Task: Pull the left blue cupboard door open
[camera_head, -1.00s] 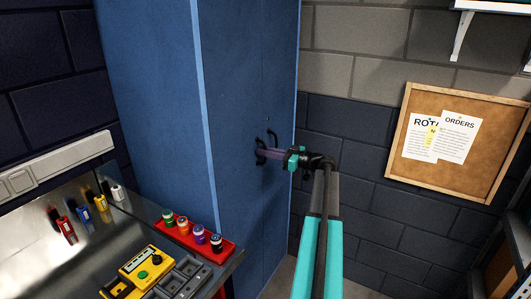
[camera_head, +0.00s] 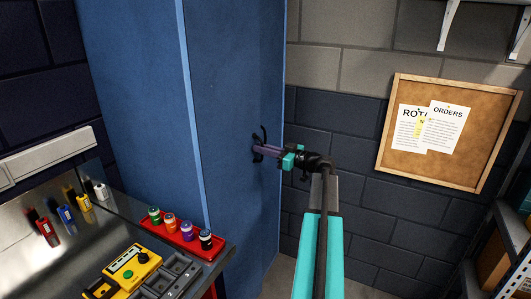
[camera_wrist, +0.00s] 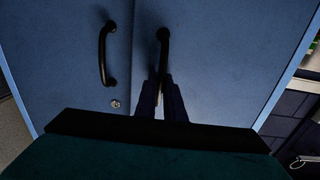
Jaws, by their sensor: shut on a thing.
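The blue cupboard's left door (camera_head: 225,110) is the broad front panel in the head view, and it looks shut. In the wrist view, which looks upside down, the fingers close around the lower end of the left door's handle (camera_wrist: 163,50). The right door's handle (camera_wrist: 103,52) stands free beside it, with a round lock (camera_wrist: 115,104) below it in the picture. The seam between the doors looks closed.
A metal bench stands at lower left with a red tray (camera_head: 187,246) of jars and a yellow box (camera_head: 133,268). A cork board (camera_head: 447,130) hangs on the brick wall at right. Shelving (camera_head: 505,240) stands at the right edge. The floor before the cupboard is largely hidden.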

